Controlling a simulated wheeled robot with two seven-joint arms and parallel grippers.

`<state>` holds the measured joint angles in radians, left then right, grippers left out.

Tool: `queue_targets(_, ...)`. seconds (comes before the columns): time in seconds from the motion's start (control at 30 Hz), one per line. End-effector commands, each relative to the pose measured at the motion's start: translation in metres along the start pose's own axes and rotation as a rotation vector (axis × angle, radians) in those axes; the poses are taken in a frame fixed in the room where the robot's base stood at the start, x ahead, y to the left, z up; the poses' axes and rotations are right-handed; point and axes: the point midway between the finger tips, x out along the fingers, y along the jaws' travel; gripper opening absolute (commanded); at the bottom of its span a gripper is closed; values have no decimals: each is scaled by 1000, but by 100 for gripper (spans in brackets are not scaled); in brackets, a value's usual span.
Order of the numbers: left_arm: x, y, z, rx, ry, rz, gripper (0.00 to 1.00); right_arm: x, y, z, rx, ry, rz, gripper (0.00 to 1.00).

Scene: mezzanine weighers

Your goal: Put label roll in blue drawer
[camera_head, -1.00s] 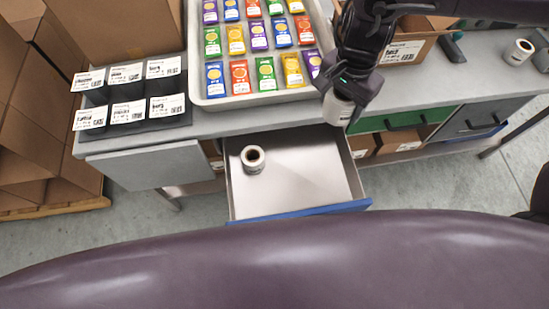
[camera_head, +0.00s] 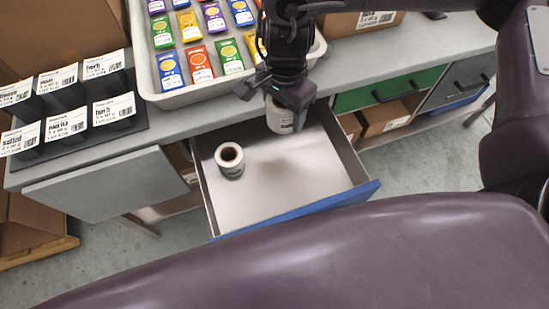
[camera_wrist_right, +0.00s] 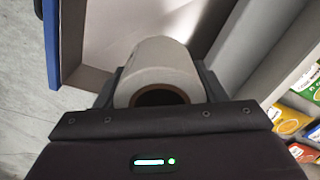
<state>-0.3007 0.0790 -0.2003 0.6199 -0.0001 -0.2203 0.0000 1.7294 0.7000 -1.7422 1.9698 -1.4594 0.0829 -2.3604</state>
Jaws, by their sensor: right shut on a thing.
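The blue drawer (camera_head: 300,212) is pulled open below the counter, with a bare metal inside. One label roll (camera_head: 229,160) stands upright in the drawer toward its left side. My right gripper (camera_head: 286,100) is shut on another white label roll (camera_head: 280,118) and holds it over the back right part of the drawer. In the right wrist view the held label roll (camera_wrist_right: 160,72) sits between the fingers, with its dark core facing the camera and the drawer's blue front (camera_wrist_right: 51,45) at the left. My left gripper does not show.
A white tray (camera_head: 205,91) of colourful packets stands on the counter, left of my right gripper. Black bins with labels (camera_head: 65,125) stand farther left. A closed green drawer (camera_head: 390,90) is to the right, with boxes (camera_head: 385,118) below it.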

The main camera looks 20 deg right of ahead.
Motion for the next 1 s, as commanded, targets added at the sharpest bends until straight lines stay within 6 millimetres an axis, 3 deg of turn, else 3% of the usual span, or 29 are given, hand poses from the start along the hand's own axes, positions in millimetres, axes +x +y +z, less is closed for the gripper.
queue_targets(0.5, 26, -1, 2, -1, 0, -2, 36, 133, 2, 1, 5, -5, 8, 37)
queue_targets(1.0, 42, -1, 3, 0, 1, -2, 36, 189, 2, 0, 4, -1, 4, 37)
